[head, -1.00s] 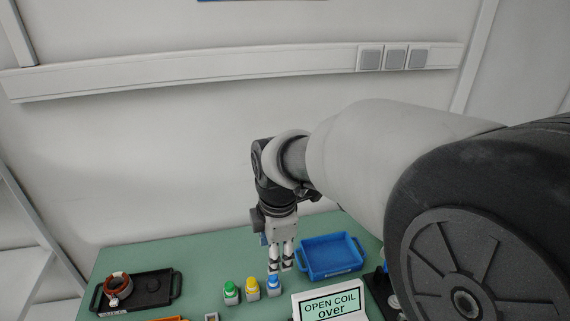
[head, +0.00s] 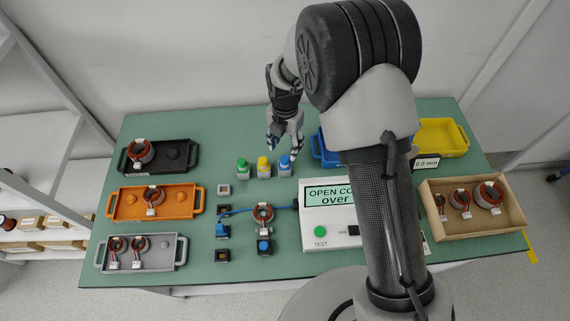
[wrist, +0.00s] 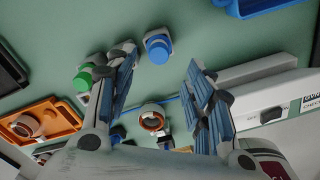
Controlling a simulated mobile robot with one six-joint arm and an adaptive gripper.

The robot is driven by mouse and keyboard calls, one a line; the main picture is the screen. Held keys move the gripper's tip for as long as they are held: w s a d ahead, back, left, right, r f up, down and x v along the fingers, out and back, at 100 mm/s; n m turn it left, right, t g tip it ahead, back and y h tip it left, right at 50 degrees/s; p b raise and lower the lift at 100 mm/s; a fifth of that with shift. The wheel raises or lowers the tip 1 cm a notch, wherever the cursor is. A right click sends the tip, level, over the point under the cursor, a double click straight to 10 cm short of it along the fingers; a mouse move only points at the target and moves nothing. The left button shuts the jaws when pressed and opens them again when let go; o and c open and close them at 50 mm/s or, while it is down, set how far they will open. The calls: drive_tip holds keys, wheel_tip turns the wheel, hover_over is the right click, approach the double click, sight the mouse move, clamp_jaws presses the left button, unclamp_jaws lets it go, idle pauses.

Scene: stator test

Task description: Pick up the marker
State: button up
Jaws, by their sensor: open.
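Three short white-bodied markers stand in a row on the green table: one with a green cap (head: 242,165), one with a yellow cap (head: 263,164) and one with a blue cap (head: 285,162). My gripper (head: 284,146) is open and points down, just behind and above the blue-capped marker in the head view. In the wrist view the blue cap (wrist: 158,46) shows between and beyond the spread fingers, with nothing held. The green cap (wrist: 83,81) shows left of the left finger there. The yellow one appears hidden by that finger.
Black (head: 190,165), orange (head: 174,211) and grey (head: 151,263) trays lie on the left. A blue tray (head: 320,148) sits right of my gripper, partly hidden by my arm. A tester with a display (head: 328,212) and wired coil stand in front. A cardboard box (head: 462,230) is at right.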

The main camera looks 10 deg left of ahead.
sight(284, 158)
wheel_tip(284, 158, down, 8)
drive_tip(key=shift+a+f+b, duration=0.1)
drive_tip(key=shift+f+b, duration=0.1)
drive_tip(key=shift+b, duration=0.6)
drive_tip(key=shift+c, duration=0.5)
drive_tip(key=c, duration=1)
